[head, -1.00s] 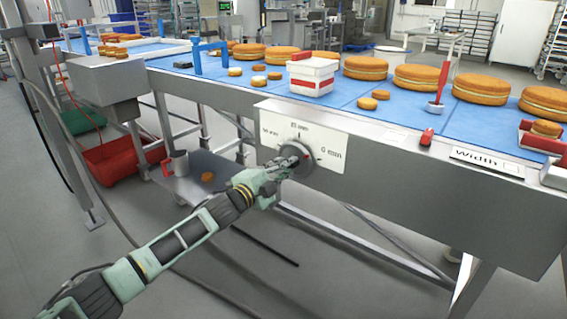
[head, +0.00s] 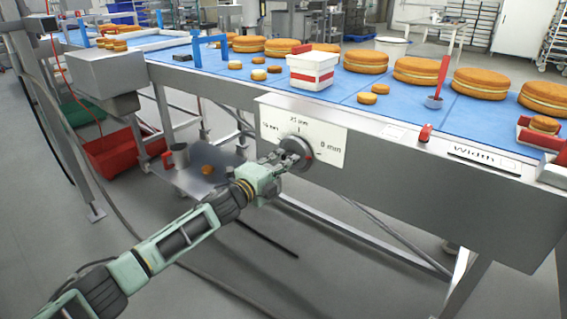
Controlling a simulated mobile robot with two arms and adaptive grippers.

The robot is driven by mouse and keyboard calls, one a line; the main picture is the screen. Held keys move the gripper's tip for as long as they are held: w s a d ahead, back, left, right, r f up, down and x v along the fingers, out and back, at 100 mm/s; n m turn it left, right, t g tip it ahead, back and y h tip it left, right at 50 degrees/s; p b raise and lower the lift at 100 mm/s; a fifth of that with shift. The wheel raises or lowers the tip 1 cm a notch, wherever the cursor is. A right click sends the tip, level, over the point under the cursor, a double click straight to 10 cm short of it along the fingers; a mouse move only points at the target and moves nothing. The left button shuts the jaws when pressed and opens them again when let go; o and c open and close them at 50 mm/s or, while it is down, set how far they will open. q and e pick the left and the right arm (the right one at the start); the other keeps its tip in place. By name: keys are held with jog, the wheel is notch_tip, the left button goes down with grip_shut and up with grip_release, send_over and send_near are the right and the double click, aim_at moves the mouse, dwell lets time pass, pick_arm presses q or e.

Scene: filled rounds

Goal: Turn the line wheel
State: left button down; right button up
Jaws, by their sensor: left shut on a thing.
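The plate's labels run from the left over the top to 0 mm at the right. My left gripper (head: 288,158) reaches in from the lower left and is shut on the wheel at its left and front. Its fingers hide part of the wheel. My right gripper is not in view.
The blue conveyor belt (head: 220,74) above carries large round cakes (head: 415,70), small ones and a white tub (head: 313,71). A lower shelf (head: 205,183) with a mug and a red crate (head: 112,155) stand at the left. The floor ahead is mostly clear.

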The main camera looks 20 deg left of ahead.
pick_arm(q)
jog(key=shift+f, duration=0.1)
jog(key=c, duration=1.6)
grip_release()
jog(key=shift+c, duration=0.2)
jog(key=v, duration=1.2)
